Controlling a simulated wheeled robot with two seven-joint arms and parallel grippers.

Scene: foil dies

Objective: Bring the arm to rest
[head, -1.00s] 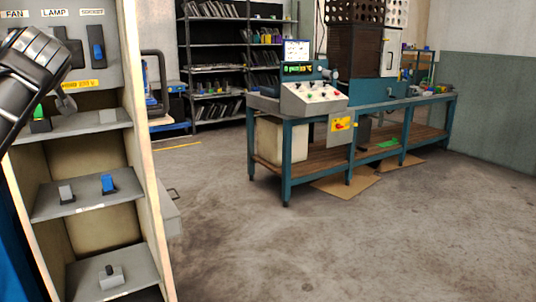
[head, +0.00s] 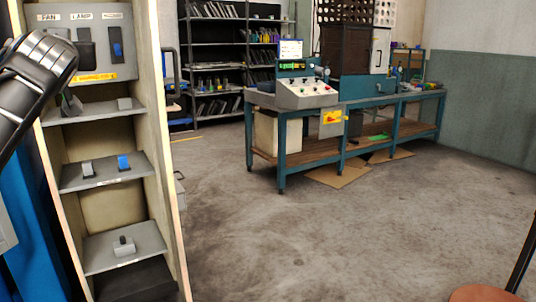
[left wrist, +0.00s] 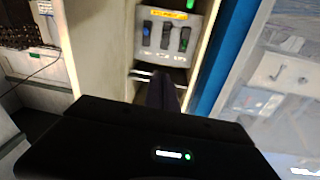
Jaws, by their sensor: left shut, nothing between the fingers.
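My left arm enters the head view from the left, and its gripper (head: 70,104) hangs in front of the cabinet's top shelf. The jaws are shut and empty. In the left wrist view the dark fingers (left wrist: 163,92) point towards the cabinet's switch panel (left wrist: 167,38), and I see nothing held. In the head view the switch panel (head: 98,72) has rocker switches under FAN and LAMP labels and a third label too small to read. I cannot tell whether the fingers touch the shelf. My right gripper is out of view.
The cabinet's side wall (head: 165,150) stands close to my left arm. Its middle shelf (head: 105,174) carries a grey and a blue switch. A teal workbench (head: 282,150) stands further back, near a dark rack (head: 195,60). The concrete floor (head: 330,235) between is clear.

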